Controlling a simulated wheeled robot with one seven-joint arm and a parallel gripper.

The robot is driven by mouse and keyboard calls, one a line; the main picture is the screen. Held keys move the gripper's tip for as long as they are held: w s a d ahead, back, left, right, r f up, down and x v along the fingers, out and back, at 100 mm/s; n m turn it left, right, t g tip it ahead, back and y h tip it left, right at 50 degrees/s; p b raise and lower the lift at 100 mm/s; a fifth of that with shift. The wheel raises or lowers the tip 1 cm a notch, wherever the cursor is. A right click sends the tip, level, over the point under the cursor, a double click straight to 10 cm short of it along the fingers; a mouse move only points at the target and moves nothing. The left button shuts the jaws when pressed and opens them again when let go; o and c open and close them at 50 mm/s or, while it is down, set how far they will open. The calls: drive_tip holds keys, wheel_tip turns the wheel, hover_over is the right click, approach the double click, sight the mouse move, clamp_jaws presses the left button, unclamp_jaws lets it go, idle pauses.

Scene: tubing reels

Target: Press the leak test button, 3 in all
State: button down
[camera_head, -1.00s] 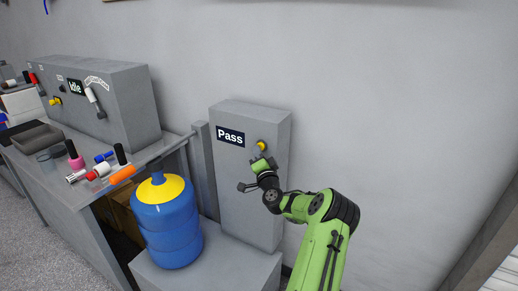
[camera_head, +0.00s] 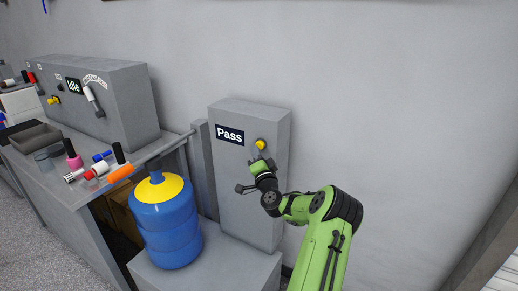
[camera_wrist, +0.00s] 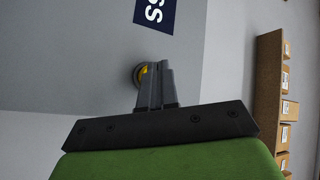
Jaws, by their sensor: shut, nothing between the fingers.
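The leak test button (camera_head: 261,144) is a yellow knob on the front of a grey cabinet (camera_head: 226,179), right of a dark sign (camera_head: 230,135) that reads "Pass". My gripper (camera_head: 257,161) is just below the button in the head view. In the wrist view the button (camera_wrist: 143,74) shows as a yellow disc in a grey ring, partly hidden behind the shut fingers (camera_wrist: 157,68). The fingers hold nothing. I cannot tell whether the fingertips touch the button.
A blue drum (camera_head: 168,222) with a yellow top stands on a grey plinth left of the cabinet. A workbench (camera_head: 70,190) at left holds bottles, a tray (camera_head: 36,138) and a grey machine (camera_head: 128,100) with a sign reading "Idle". The wall right of the cabinet is clear.

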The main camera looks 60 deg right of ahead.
drive_tip(key=a+b, duration=0.3)
drive_tip(key=a, duration=0.2)
drive_tip(key=shift+s+a, duration=0.1)
drive_tip(key=shift+s, duration=0.05)
idle(0.9)
